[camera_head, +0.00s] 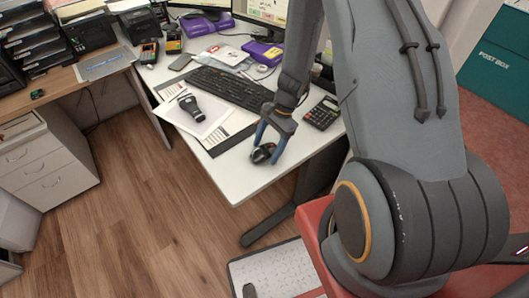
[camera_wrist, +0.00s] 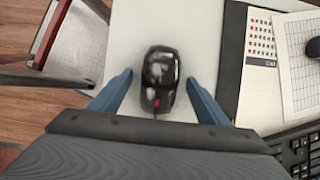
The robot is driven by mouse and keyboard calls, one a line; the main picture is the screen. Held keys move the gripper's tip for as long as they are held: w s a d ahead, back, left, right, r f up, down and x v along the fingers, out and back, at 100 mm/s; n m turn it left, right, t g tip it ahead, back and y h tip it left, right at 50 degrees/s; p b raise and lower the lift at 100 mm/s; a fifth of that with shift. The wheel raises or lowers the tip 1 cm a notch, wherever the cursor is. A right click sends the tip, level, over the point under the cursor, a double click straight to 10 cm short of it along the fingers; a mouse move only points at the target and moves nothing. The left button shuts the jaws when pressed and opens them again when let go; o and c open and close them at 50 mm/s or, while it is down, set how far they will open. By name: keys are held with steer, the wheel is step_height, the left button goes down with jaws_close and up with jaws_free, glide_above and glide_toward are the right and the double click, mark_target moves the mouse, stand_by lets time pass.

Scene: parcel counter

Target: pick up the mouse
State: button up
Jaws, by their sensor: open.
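The mouse (camera_wrist: 160,78) is black and glossy with a small red spot. In the wrist view it lies on the bare white desk top, between the two blue fingers of my gripper (camera_wrist: 159,90). A strip of desk shows between the mouse and each finger. In the head view the mouse (camera_head: 262,153) sits near the desk's front corner, with my gripper (camera_head: 267,143) over it and hiding part of it. My gripper is open, and its fingers stand on either side of the mouse.
A black desk pad (camera_head: 214,147) with papers lies left of the mouse in the head view. A black keyboard (camera_head: 232,88) and a calculator (camera_head: 322,113) are behind. A dark handheld device (camera_head: 190,106) lies on the papers. The desk's front edge (camera_head: 237,202) is close.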

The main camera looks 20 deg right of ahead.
steer(key=c, duration=1.1)
steer(key=shift+r, duration=0.1)
steer(key=shift+c, duration=0.2)
